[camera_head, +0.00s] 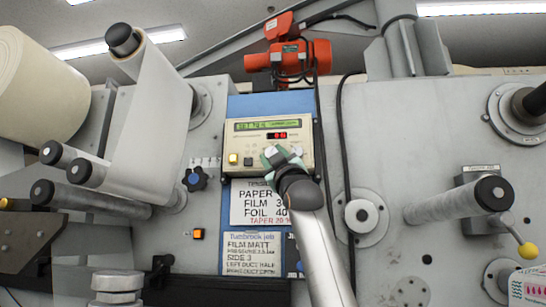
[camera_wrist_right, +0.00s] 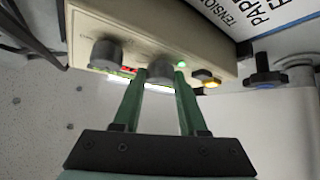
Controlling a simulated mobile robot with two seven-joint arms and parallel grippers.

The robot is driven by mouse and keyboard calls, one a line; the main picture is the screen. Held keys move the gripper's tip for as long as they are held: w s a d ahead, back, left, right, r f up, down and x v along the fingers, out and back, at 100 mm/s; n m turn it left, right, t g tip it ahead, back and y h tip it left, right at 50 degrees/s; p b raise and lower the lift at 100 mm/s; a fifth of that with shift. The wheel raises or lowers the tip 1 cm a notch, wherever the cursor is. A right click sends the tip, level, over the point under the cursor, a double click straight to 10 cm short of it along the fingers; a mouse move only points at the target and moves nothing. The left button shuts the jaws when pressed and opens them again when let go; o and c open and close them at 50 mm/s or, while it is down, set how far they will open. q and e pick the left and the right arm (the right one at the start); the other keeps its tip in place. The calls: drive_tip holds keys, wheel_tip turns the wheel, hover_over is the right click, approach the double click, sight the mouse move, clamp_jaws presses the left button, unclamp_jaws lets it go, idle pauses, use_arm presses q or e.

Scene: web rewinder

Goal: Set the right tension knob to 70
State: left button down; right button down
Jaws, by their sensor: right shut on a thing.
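The control box (camera_head: 244,143) is a cream panel with a green text display (camera_head: 262,125) and a red digit display (camera_head: 277,135); I cannot read either surely. In the right wrist view, which shows the box upside down, two grey knobs hang from its face. My right gripper (camera_head: 284,153), with green fingers, is at the lower part of the box. In the wrist view its fingers (camera_wrist_right: 158,82) are shut on the knob (camera_wrist_right: 160,67) nearer the buttons. The other knob (camera_wrist_right: 106,51) is apart from the fingers. The knob markings are hidden. My left gripper is not in view.
A yellow button (camera_head: 233,158) and a dark one sit left on the panel. A blue star knob (camera_head: 195,179) is left of the box. A paper settings sign (camera_head: 250,205) hangs below, partly behind my right arm. A black cable (camera_head: 341,150) runs down at the right.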

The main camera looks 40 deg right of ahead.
drive_tip(key=shift+c, duration=2.2)
unclamp_jaws()
drive_tip(key=shift+s+f, duration=0.1)
drive_tip(key=b+v, duration=0.7)
drive_tip(key=v, duration=0.5)
drive_tip(key=shift+s+a+f, duration=0.1)
